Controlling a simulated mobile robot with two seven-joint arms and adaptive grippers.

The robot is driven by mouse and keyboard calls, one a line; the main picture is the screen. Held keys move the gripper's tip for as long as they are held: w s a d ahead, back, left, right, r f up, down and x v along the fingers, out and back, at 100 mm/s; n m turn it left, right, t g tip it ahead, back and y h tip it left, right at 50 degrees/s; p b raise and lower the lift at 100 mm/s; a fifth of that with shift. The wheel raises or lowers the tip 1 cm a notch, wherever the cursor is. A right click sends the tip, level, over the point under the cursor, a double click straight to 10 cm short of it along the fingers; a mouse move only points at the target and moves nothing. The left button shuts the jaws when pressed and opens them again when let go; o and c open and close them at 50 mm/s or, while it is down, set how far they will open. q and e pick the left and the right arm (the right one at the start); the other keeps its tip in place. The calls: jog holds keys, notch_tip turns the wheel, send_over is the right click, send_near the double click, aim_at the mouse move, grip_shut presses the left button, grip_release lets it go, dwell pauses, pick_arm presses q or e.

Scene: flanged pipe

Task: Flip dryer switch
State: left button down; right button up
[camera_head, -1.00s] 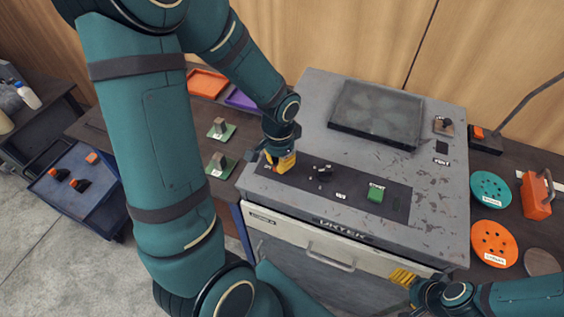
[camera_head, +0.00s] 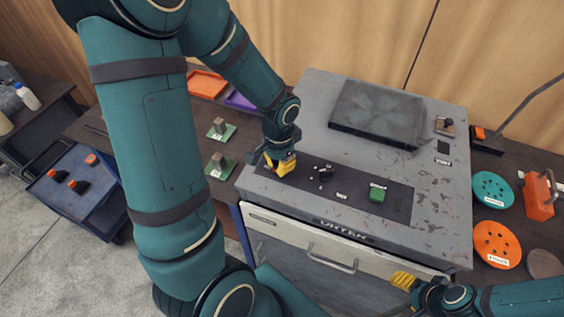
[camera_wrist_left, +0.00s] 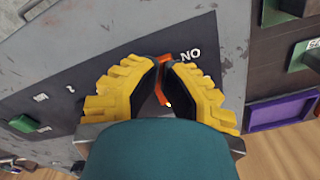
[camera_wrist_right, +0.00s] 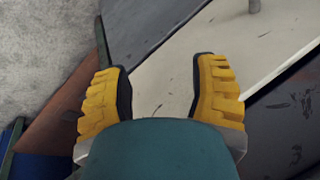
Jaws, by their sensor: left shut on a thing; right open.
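The dryer is a grey, worn machine (camera_head: 318,100) with a dark control strip (camera_head: 400,200) on its top. My left gripper (camera_head: 281,166) is at the left end of this strip. In the left wrist view its yellow fingers (camera_wrist_left: 163,85) are closed on the orange-red switch (camera_wrist_left: 162,96), which shows only in part between the dark pads. A white label reading NO from this side (camera_wrist_left: 190,54) is beside the fingertips. The fingers hide the switch in the head view. My right gripper (camera_head: 403,281) is open and empty, in front of the dryer's front right corner.
A black knob (camera_head: 322,172) and a green button (camera_head: 377,194) share the strip. A dark square cover (camera_head: 376,113) is at the back. Orange and teal discs (camera_head: 497,243) lie to the right. Trays and small green-based blocks (camera_head: 219,164) stand to the left.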

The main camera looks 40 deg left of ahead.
pick_arm(q)
jog(key=shift+w+r+p, duration=0.1)
jog(key=shift+r+p, duration=0.4)
jog(key=shift+r, duration=0.05)
jog(key=shift+r+p, duration=2.3)
jog(key=shift+r, duration=0.65)
